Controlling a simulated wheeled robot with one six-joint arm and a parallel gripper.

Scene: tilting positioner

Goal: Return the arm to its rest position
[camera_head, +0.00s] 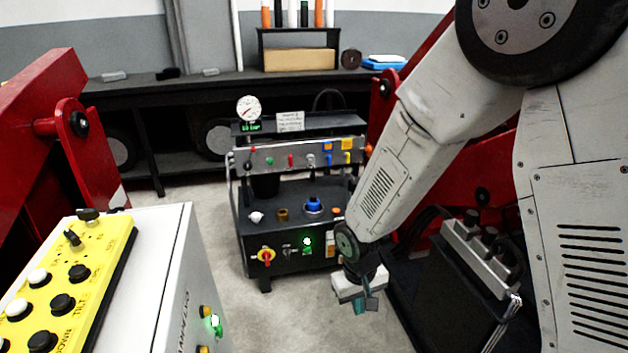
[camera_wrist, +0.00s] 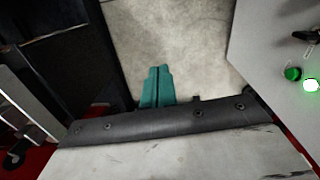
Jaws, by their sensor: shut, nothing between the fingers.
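My gripper (camera_head: 366,304) hangs at the end of my arm, right of centre in the head view, pointing down over the floor. In the wrist view its two teal fingers (camera_wrist: 157,86) lie side by side, shut, with nothing between them. My arm comes in from the upper right, folded at a large dark joint, with its forearm slanting down to the left. The gripper is in front of the black control cart and apart from it.
A black cart (camera_head: 290,190) with gauge and valves stands mid-view. A grey cabinet with a yellow button panel (camera_head: 70,285) is at front left. Red frames (camera_head: 45,110) flank both sides. A dark workbench (camera_head: 200,88) runs behind. Grey floor (camera_head: 250,310) lies clear between cabinet and gripper.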

